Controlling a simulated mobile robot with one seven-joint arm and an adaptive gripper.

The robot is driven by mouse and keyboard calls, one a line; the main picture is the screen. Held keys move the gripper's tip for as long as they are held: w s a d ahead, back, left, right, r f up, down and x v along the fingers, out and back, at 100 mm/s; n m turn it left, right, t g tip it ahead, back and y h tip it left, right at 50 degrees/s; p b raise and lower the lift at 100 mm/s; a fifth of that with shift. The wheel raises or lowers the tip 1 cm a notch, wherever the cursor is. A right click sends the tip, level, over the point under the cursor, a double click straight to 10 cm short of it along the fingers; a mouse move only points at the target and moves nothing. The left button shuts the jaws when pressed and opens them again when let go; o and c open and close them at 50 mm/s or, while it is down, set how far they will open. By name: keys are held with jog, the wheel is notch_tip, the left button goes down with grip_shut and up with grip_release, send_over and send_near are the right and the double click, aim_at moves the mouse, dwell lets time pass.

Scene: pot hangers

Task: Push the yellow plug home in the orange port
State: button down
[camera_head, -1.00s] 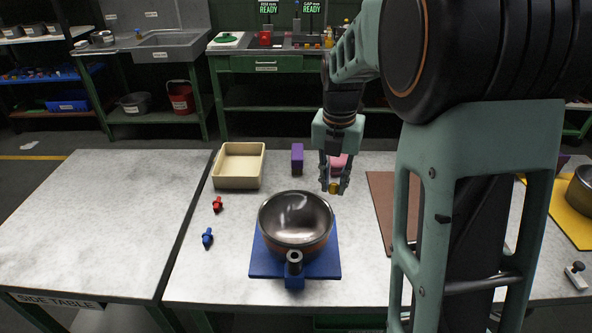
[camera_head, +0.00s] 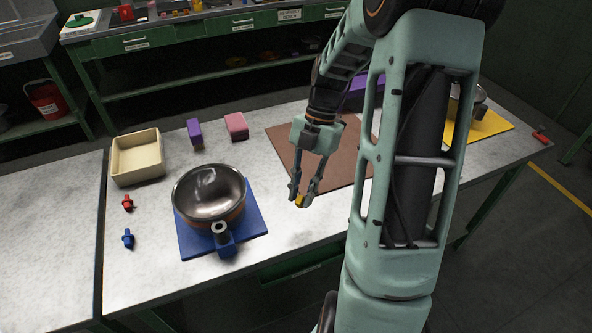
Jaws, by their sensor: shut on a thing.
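My gripper (camera_head: 304,196) is shut on the yellow plug (camera_head: 300,201), a small piece showing between the fingertips. It is held to the right of the steel pot, in front of the brown mat; its height above the table is hard to judge. I cannot make out an orange port in this view; part of the table behind my arm is hidden.
A steel pot (camera_head: 208,189) stands on a blue base (camera_head: 254,219). A cream tray (camera_head: 137,158), purple block (camera_head: 195,133) and pink block (camera_head: 236,126) are behind. Red (camera_head: 127,202) and blue (camera_head: 128,238) plugs lie left. A brown mat (camera_head: 305,150) and yellow mat (camera_head: 492,127) are right.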

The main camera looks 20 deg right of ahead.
jog(key=s+a+r+m+y+p, duration=0.25)
jog(key=s+a+m, duration=0.2)
jog(key=a, duration=0.45)
jog(key=w+a+r+m+t+y+p, duration=0.2)
jog(key=w+a+r+m+t+y, duration=0.1)
jog(key=a+r, duration=0.5)
jog(key=shift+w+a+p, duration=0.4)
jog(key=shift+w+a, duration=0.3)
jog(key=shift+f+b, duration=0.1)
jog(key=shift+b, duration=0.2)
notch_tip(320, 180, down, 6)
jog(key=b, duration=0.6)
jog(key=shift+r+b, duration=0.2)
jog(key=shift+b, duration=0.55)
dwell(0.7)
jog(key=shift+f+b, duration=1.5)
jog(key=shift+b, duration=0.15)
